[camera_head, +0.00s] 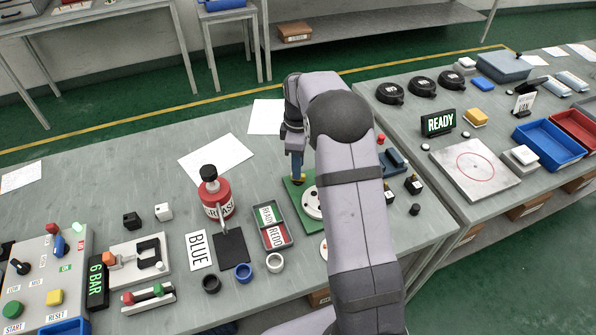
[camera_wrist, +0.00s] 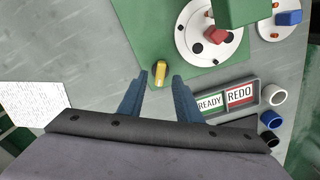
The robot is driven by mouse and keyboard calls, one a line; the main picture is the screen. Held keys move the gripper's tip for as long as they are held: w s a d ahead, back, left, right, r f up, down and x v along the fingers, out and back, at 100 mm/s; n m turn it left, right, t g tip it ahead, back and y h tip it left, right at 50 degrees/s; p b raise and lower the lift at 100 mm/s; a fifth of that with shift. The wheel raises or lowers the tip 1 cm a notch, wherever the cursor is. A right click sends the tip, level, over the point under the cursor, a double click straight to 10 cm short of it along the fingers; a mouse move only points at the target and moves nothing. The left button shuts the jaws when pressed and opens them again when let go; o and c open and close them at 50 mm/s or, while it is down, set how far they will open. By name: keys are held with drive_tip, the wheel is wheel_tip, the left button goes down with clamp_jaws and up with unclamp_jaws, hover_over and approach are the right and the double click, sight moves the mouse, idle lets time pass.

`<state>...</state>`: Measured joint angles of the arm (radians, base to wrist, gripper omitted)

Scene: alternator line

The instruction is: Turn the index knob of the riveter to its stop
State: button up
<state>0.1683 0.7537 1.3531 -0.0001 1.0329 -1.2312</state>
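The riveter has a green base plate (camera_wrist: 150,20), a white round plate with holes (camera_wrist: 190,32) and a green upper part (camera_wrist: 240,12). A yellow knob (camera_wrist: 160,72), seemingly the index knob, sits at the near edge of the green base. My gripper (camera_wrist: 161,76) is open, its two blue fingertips either side of the yellow knob in the wrist view, with gaps between. In the head view my gripper (camera_head: 297,174) points down at the green base (camera_head: 293,190). I cannot tell whether the fingertips are level with the knob. My arm hides much of the riveter there.
A tray with READY and REDO cards (camera_head: 272,226) lies beside the base. A red grease can (camera_head: 216,198) stands to its left. Several rings (camera_wrist: 272,118) lie past the tray. White paper (camera_head: 216,157) lies flat behind the can.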

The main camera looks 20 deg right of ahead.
drive_tip(key=shift+r+b, duration=0.45)
drive_tip(key=shift+r, duration=1.8)
drive_tip(key=shift+s+a, duration=0.15)
drive_tip(key=shift+s, duration=0.05)
drive_tip(key=s+a+f+m, duration=0.1)
drive_tip(key=s+m, duration=0.3)
drive_tip(key=s, duration=0.5)
drive_tip(key=s+a+f+m, duration=0.1)
drive_tip(key=s+a+m, duration=0.3)
drive_tip(key=s, duration=0.5)
drive_tip(key=s+a+f+m, duration=0.1)
drive_tip(key=s+a+m, duration=0.2)
drive_tip(key=s, duration=0.6)
drive_tip(key=shift+s+m, duration=0.3)
drive_tip(key=shift+m, duration=0.3)
